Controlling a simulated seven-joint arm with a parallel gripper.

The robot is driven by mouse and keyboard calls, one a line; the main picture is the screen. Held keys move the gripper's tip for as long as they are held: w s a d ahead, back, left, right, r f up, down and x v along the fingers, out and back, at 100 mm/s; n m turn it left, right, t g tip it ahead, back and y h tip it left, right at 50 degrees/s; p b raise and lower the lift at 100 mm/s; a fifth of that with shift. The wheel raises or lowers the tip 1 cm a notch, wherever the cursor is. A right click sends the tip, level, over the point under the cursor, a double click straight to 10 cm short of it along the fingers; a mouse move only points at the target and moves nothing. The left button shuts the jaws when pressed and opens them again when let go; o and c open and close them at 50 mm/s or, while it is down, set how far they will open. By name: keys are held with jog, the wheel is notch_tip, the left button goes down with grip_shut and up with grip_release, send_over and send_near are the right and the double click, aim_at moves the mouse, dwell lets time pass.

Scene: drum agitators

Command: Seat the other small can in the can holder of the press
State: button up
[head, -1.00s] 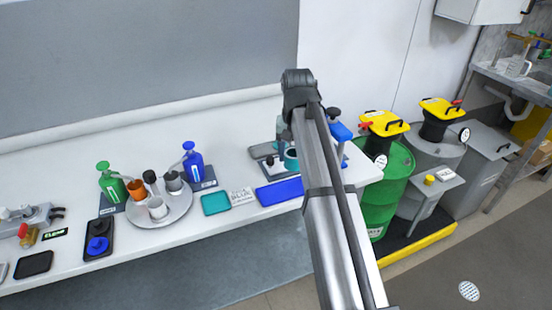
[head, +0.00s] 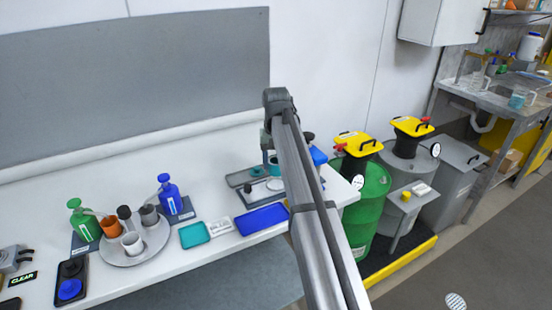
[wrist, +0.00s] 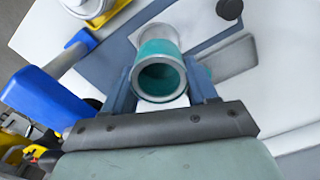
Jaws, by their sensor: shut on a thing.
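A small teal can (wrist: 160,75) with a grey rim sits between the fingers of my gripper (wrist: 162,82) in the wrist view. The gripper is shut on it, and its open mouth faces the camera. In the head view a bit of teal (head: 272,167) shows beside my arm, just above the press base (head: 246,200); my arm hides the gripper and much of the press. A pale round disc (head: 275,184) shows below the teal. The blue part of the press (wrist: 45,105) is left of the gripper in the wrist view. I cannot make out the can holder for certain.
A round tray (head: 125,262) holds an orange, a white and a grey can and a black-topped item. Green (head: 84,222) and blue pump bottles (head: 170,196) stand beside it. Teal (head: 194,234) and blue mats (head: 262,219) lie in front of the press. Drums (head: 368,195) stand right.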

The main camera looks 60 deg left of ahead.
aim_at(276, 173)
jog(key=shift+f, duration=2.3)
jog(key=shift+f, duration=0.4)
dwell(0.5)
jog(key=o, duration=1.1)
jog(key=shift+o, duration=0.5)
jog(key=shift+o, duration=0.8)
jog(key=shift+r, duration=0.2)
jog(key=shift+r, duration=1)
